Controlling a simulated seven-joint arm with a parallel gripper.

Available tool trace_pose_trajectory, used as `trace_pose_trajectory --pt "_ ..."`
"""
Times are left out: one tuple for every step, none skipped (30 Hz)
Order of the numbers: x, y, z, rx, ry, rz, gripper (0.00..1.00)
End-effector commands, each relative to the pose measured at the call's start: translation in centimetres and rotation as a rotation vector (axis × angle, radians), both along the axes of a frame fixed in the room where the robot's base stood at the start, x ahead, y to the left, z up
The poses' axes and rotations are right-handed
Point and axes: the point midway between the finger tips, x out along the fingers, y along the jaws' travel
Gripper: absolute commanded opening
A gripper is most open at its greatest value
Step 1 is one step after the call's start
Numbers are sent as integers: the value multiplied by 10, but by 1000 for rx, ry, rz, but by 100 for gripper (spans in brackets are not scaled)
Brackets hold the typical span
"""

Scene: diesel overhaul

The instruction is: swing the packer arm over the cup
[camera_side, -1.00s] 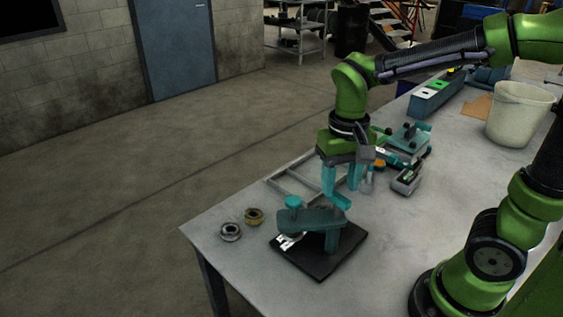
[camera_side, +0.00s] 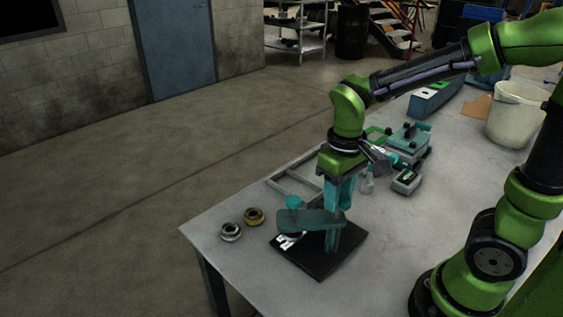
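The packer is a teal arm (camera_side: 308,222) on a teal post (camera_side: 332,241), standing on a black base plate (camera_side: 325,262) near the table's front-left corner. The arm reaches left from the post, and a teal knob (camera_side: 293,202) stands up near its left end. A small silvery part (camera_side: 284,241) shows on the plate under that end; I cannot tell whether it is the cup. My gripper (camera_side: 338,206) points down, its teal fingers at the arm's right part, above the post. The fingers overlap in this view, so their gap and any contact are hidden.
Two rings, one grey (camera_side: 230,232) and one brass (camera_side: 254,217), lie left of the plate. A grey frame (camera_side: 290,181) lies behind it. A teal device (camera_side: 408,139), a small grey box (camera_side: 407,181) and a white bucket (camera_side: 517,114) stand farther back. The table's front-left edge is close.

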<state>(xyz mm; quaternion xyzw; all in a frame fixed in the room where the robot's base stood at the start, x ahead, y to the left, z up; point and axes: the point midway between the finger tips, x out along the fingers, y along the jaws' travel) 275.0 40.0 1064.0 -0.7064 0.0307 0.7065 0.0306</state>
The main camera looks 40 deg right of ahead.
Motion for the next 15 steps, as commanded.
trace_pose_trajectory --pt "0 0 0 0 0 0 28" --pt "0 0 0 0 0 0 23" --pt "0 0 0 0 0 0 17" --pt "0 0 0 0 0 0 12" --pt "0 0 0 0 0 0 8" --pt "0 0 0 0 0 0 2" --pt "0 0 0 0 0 0 0" --pt "0 0 0 0 0 0 0" --pt "0 0 0 0 0 0 0" --pt "0 0 0 0 0 0 0" --pt "0 0 0 0 0 -1 0" --pt "0 0 0 0 0 -9 0" --pt "0 0 0 0 0 -24 0" --pt "0 0 0 0 0 -48 0" --pt "0 0 0 0 0 -93 0"
